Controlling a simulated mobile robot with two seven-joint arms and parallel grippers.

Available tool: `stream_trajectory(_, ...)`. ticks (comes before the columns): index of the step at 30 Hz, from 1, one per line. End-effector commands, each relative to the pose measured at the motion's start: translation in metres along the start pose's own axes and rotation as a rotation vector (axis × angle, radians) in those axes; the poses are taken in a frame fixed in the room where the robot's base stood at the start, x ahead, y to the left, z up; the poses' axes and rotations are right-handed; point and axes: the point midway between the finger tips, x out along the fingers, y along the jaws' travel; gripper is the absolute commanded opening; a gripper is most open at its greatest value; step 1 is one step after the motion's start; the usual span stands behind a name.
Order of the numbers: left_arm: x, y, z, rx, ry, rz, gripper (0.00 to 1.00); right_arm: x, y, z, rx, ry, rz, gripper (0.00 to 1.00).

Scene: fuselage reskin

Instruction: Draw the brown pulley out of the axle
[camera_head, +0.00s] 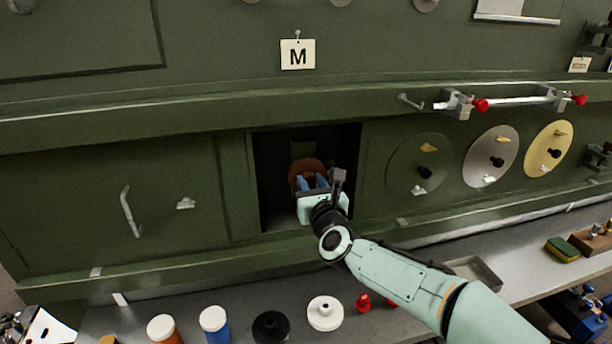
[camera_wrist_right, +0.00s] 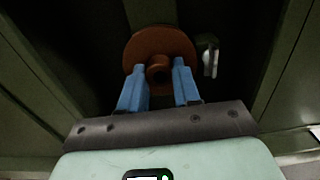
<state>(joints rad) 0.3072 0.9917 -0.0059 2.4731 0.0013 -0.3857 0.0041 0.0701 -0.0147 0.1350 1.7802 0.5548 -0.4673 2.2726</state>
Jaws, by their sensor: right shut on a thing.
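The brown pulley (camera_head: 304,167) is inside the dark rectangular opening (camera_head: 258,160) in the green fuselage wall. In the right wrist view the pulley (camera_wrist_right: 160,43) shows its round disc and a short hub facing me. My right gripper (camera_head: 312,183) reaches into the opening. Its blue fingers (camera_wrist_right: 160,74) are shut on the pulley's hub, one on each side. The axle is hidden behind the pulley, so I cannot tell how far the pulley sits on it. My left gripper is not in view.
A small metal fitting (camera_wrist_right: 210,58) is close to the pulley's right side. The opening's side walls stand near the gripper. Below is a grey shelf with a black spool (camera_head: 271,326), a white spool (camera_head: 325,313), red pieces (camera_head: 364,302) and capped jars (camera_head: 214,322).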

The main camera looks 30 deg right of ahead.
Motion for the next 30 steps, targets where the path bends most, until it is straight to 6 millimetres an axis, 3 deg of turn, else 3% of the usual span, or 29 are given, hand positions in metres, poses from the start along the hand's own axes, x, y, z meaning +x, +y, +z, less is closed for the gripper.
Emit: stream_trajectory(30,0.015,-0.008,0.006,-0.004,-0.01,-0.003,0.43,-0.026,0.001,0.0,0.0,-0.002,0.001,0.0)
